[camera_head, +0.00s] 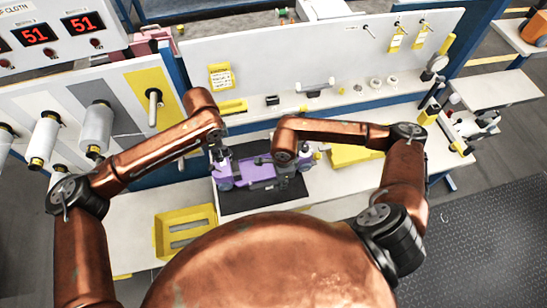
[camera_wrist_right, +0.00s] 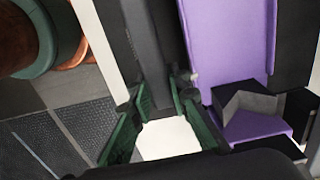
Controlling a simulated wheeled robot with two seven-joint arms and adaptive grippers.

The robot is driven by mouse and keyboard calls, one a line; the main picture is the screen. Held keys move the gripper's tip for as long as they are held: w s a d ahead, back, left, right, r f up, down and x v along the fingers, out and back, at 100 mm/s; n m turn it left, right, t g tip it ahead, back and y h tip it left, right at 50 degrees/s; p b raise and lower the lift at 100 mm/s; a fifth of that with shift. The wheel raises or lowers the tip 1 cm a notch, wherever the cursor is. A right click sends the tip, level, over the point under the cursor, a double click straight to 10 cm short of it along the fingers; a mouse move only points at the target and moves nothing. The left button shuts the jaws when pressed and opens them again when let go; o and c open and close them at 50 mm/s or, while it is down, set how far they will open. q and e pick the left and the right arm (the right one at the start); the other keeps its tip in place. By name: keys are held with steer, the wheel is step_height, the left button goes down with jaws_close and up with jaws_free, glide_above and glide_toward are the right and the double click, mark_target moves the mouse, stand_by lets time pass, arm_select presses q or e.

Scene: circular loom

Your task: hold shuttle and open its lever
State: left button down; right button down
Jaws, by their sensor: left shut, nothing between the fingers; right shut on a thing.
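The purple shuttle (camera_head: 262,171) lies lengthwise on a black mat (camera_head: 262,200) on the workbench. My left gripper (camera_head: 221,160) is shut and empty at the shuttle's left end; whether it touches is too small to tell. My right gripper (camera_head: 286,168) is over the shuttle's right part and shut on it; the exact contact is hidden. In the right wrist view the purple body (camera_wrist_right: 228,45) shows beside my right gripper's green-lined fingers (camera_wrist_right: 160,115), with a dark block (camera_wrist_right: 247,108) on it. I cannot make out the lever.
A yellow tray (camera_head: 160,238) stands at the bench's front left. Another yellow tray (camera_head: 352,156) is right of the mat. White spools (camera_head: 98,130) hang on the left panel. A white back panel (camera_head: 300,60) closes off the bench behind the shuttle.

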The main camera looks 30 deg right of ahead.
steer(key=shift+s+d+f, duration=0.1)
steer(key=shift+s+f, duration=0.05)
steer(key=shift+f, duration=0.05)
steer(key=c, duration=1.7)
jaws_free()
steer(key=shift+r, duration=0.1)
steer(key=shift+c, duration=0.2)
step_height(320, 180, up, 12)
